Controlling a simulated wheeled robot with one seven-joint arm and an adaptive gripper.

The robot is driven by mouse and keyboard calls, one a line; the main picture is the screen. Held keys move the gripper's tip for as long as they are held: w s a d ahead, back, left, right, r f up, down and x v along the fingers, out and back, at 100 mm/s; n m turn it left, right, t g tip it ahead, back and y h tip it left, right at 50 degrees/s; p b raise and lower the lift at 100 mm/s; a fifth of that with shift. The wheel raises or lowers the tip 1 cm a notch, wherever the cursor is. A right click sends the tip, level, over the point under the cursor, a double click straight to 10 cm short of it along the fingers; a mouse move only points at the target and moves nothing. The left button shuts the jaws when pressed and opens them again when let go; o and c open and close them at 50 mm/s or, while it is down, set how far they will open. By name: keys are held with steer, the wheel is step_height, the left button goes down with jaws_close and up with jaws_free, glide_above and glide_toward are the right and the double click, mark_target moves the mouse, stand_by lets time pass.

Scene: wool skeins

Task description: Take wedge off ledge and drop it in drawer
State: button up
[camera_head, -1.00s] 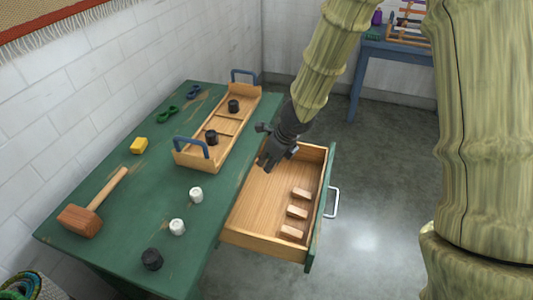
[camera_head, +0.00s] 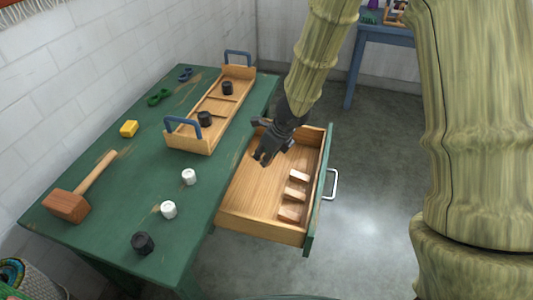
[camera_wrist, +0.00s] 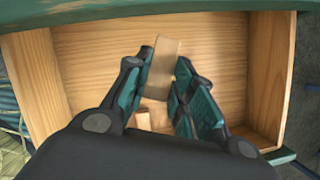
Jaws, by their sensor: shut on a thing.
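My gripper (camera_head: 264,156) is over the open wooden drawer (camera_head: 238,200), near its back left part. In the wrist view my gripper (camera_wrist: 164,66) is shut on a pale wooden wedge (camera_wrist: 165,50), which sticks out beyond the fingertips above the drawer floor. The fingers hide part of this wedge, and it is hard to make out in the head view. Several wooden pieces like it lie in the drawer along its front side, such as one near the handle (camera_head: 299,176). Another wooden piece (camera_wrist: 142,121) shows between the fingers in the wrist view.
The green table (camera_head: 125,190) holds a wooden tray (camera_head: 190,141) with blue handles, a mallet (camera_head: 68,206), a yellow block (camera_head: 129,129), white spools (camera_head: 189,177) and a black piece (camera_head: 142,243). The drawer floor left of the wooden pieces is clear.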

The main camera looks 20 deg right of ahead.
steer(key=o, duration=0.9)
steer(key=shift+s+r, duration=0.1)
steer(key=shift+v, duration=5.9)
